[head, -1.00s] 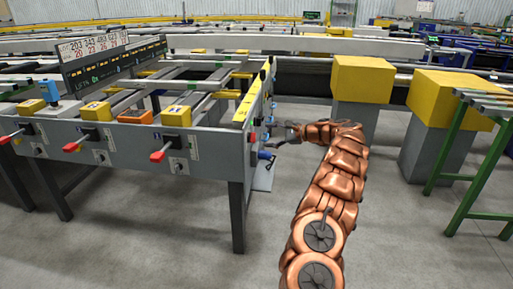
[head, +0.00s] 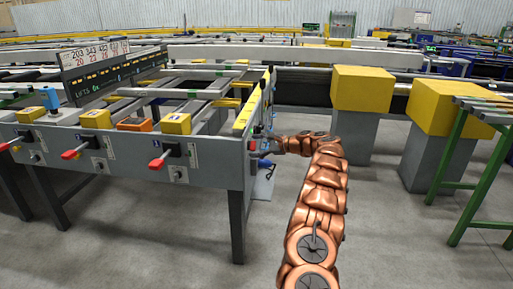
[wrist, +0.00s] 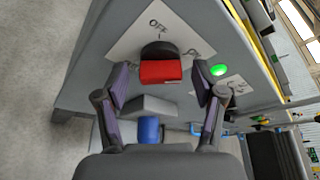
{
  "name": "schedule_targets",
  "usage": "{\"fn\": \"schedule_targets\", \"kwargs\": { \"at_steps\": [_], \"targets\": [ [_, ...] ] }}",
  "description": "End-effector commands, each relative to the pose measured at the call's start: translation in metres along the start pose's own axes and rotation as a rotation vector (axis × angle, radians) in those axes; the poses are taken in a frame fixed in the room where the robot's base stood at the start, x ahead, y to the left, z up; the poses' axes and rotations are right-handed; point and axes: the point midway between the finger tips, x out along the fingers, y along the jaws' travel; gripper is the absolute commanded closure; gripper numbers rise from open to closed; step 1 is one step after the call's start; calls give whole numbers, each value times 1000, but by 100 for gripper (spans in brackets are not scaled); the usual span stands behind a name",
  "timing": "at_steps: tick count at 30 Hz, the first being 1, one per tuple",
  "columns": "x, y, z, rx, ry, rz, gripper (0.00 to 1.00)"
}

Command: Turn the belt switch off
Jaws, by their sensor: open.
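The belt switch (wrist: 160,72), a red block with a black rounded part behind it, sits on a white label on the grey end panel in the wrist view. "OFF" is printed above it; a second word at its right is partly hidden. I cannot tell which word the switch is set to. My gripper (wrist: 162,78) is open, with one finger on each side of the switch; contact is not clear. In the head view my gripper (head: 268,144) is small and dark beside the table's right end, where the switch is not clearly visible.
A lit green button (wrist: 218,69) sits right of the switch. A blue part (wrist: 149,130) on a grey block is below it. The runout table (head: 215,160) has red-handled levers (head: 157,163) in front. Yellow-topped posts (head: 361,88) stand at right; open floor lies between.

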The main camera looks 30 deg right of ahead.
Motion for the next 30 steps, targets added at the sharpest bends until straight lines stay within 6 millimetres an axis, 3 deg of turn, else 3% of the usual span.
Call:
{"fn": "schedule_targets", "kwargs": {
  "at_steps": [4,21,30],
  "targets": [
    [0,0,0,0,0,-1,31],
    [-1,0,0,-1,0,0,91],
    [0,1,-1,-34,-1,-15,91]
  ]
}}
